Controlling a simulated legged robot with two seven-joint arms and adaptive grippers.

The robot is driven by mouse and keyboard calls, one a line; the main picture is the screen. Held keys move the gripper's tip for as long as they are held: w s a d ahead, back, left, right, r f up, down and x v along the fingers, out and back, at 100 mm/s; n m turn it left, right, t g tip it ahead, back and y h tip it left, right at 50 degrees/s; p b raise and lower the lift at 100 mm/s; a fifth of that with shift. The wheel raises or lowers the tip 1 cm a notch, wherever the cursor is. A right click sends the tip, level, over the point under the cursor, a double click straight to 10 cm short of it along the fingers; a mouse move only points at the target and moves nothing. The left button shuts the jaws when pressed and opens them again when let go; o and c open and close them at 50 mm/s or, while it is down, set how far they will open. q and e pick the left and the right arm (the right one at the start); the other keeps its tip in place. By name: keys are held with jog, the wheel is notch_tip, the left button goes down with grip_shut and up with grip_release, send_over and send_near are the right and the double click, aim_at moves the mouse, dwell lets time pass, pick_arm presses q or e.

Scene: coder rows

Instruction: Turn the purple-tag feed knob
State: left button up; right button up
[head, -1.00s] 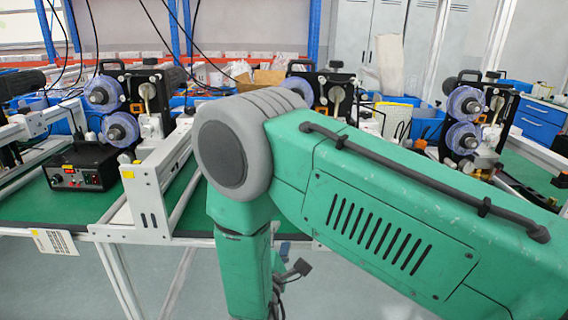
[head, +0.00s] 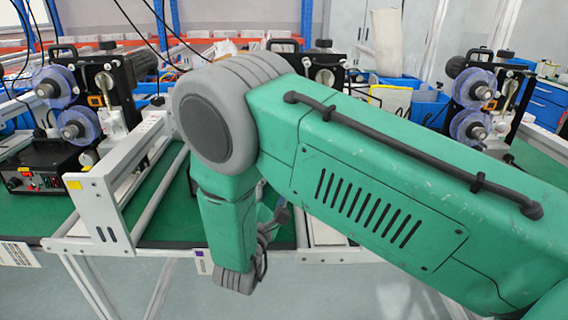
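A small white label (head: 203,263) on the bench's front edge, just left of my forearm, seems to carry a purplish mark. It is partly covered by the arm. The coder behind my arm (head: 322,66) shows only its top; the feed knob is hidden or cannot be made out. My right arm crosses the view from the right and bends down at its elbow. Small grey parts show behind its lower link, but whether the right gripper is open or shut cannot be told. My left gripper is not in view.
A left coder (head: 85,95) with two purple-blue reels stands behind a black control box (head: 45,165). A white rail frame (head: 105,205) stands beside it on the green bench top (head: 165,215). Another coder (head: 480,100) is at the right.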

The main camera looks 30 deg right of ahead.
jog(key=w+d, duration=0.1)
jog(key=d, duration=0.2)
jog(key=w+d, duration=0.1)
jog(key=d, duration=0.2)
jog(key=w+d, duration=0.2)
jog(key=d, duration=0.1)
jog(key=shift+r, duration=0.15)
jog(key=shift+w+d+r, duration=0.15)
jog(key=shift+w+d, duration=0.05)
jog(key=shift+w, duration=0.1)
jog(key=shift+w+a+r, duration=0.15)
jog(key=shift+w+a, duration=0.05)
jog(key=shift+w+a+r, duration=0.1)
jog(key=shift+a+r, duration=0.05)
jog(key=shift+a, duration=0.35)
jog(key=shift+a+r, duration=0.15)
jog(key=shift+a, duration=0.35)
jog(key=shift+d, duration=0.35)
jog(key=c, duration=0.6)
jog(key=shift+d+f, duration=0.15)
jog(key=shift+d, duration=0.2)
jog(key=c, duration=0.5)
jog(key=shift+d, duration=0.3)
jog(key=shift+c, duration=0.2)
jog(key=shift+a, duration=0.25)
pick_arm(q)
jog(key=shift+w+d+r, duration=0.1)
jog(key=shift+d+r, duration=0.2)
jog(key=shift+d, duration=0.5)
